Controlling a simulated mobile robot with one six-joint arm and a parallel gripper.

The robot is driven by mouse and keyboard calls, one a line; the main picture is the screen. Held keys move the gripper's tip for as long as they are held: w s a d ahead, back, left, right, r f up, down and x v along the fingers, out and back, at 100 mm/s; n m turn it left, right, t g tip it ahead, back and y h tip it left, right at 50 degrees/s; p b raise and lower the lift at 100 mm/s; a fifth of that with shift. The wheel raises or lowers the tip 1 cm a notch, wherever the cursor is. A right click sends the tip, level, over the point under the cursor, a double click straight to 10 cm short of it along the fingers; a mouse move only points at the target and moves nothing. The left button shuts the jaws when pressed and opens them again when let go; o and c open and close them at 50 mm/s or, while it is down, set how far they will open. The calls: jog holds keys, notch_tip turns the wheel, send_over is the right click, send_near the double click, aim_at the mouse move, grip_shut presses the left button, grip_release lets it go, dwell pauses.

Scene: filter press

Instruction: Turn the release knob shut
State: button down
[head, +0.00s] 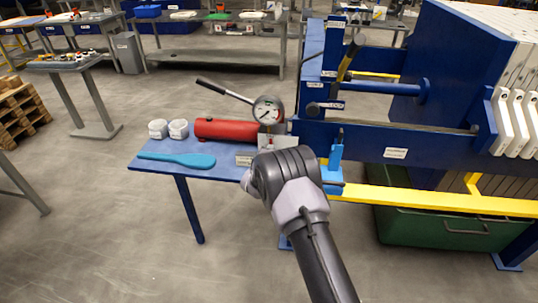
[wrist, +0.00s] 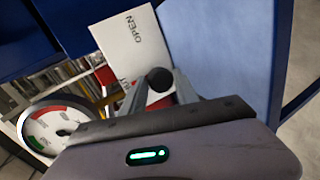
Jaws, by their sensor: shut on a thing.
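The release knob (wrist: 160,79) is a small black round knob in the wrist view, between the grey fingertips of my gripper (wrist: 159,87). My gripper is shut on it. A white plate (wrist: 133,45) marked OPEN stands just behind the knob; another plate or marking beside it is mostly hidden. In the head view the red pump cylinder (head: 228,129) with its round gauge (head: 267,110) and black lever (head: 222,91) sits on the blue side table (head: 150,171). There my wrist hides the knob and most of the gripper. The knob's exact turn angle cannot be told.
The blue press frame (head: 400,138) and a yellow rail (head: 430,199) stand close on the right.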

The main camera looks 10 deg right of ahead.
jog(key=c, duration=1.2)
grip_release()
jog(key=shift+s, duration=0.1)
jog(key=p+v, duration=0.4)
jog(key=v, duration=1.3)
jog(key=shift+a, duration=0.2)
jog(key=shift+s+r, duration=0.1)
